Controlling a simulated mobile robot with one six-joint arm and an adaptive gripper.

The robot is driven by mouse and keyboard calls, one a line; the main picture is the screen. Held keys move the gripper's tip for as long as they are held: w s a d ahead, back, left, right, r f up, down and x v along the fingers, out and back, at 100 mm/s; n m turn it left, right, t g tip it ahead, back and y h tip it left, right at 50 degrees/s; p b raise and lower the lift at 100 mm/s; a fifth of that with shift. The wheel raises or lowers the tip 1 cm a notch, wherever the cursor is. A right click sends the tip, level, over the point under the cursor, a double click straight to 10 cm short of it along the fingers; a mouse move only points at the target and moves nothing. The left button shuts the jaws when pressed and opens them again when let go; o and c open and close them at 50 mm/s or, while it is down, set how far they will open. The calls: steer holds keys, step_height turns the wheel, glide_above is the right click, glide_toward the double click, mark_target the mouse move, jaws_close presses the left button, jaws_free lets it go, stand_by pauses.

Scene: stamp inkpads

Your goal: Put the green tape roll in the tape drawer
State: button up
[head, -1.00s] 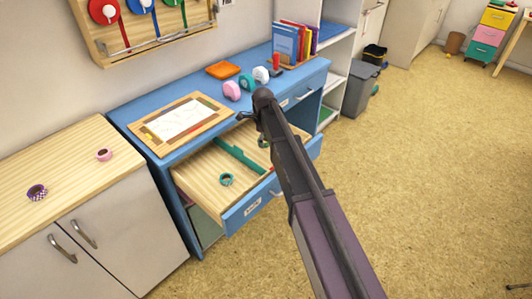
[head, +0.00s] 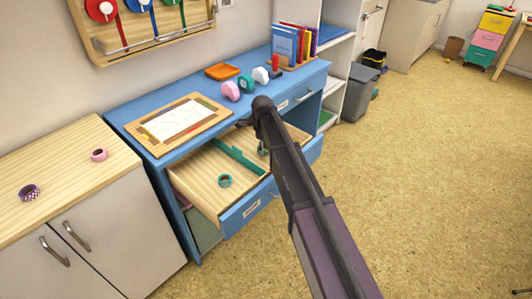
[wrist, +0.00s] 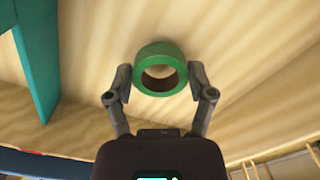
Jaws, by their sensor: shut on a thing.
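My gripper (wrist: 160,76) is shut on the green tape roll (wrist: 160,53), with one finger on each side of it in the wrist view. The roll is over the pale wooden floor of the open drawer (head: 200,178); I cannot tell whether it touches the floor. In the head view my gripper (head: 262,151) is mostly hidden behind my arm, over the drawer's right part. A teal divider (head: 239,160) crosses the drawer and shows at left in the wrist view. A teal tape roll (head: 224,181) lies in the drawer left of my gripper.
The blue desk (head: 155,148) above the drawer holds a framed paper (head: 178,118), an orange tray (head: 221,71), pink (head: 231,91), green (head: 245,83) and white (head: 260,75) objects, and books. A pink roll (head: 99,154) and a checkered roll (head: 28,193) lie on the left cabinet.

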steer(key=shift+f, duration=0.5)
steer(key=shift+f+b, duration=0.2)
steer(key=shift+b, duration=0.2)
steer(key=o, duration=0.9)
steer(key=shift+c, duration=0.2)
steer(key=shift+r, duration=0.1)
steer(key=shift+r, duration=0.2)
step_height(320, 180, up, 12)
steer(key=p, duration=1.2)
steer(key=shift+s+d+f, duration=0.1)
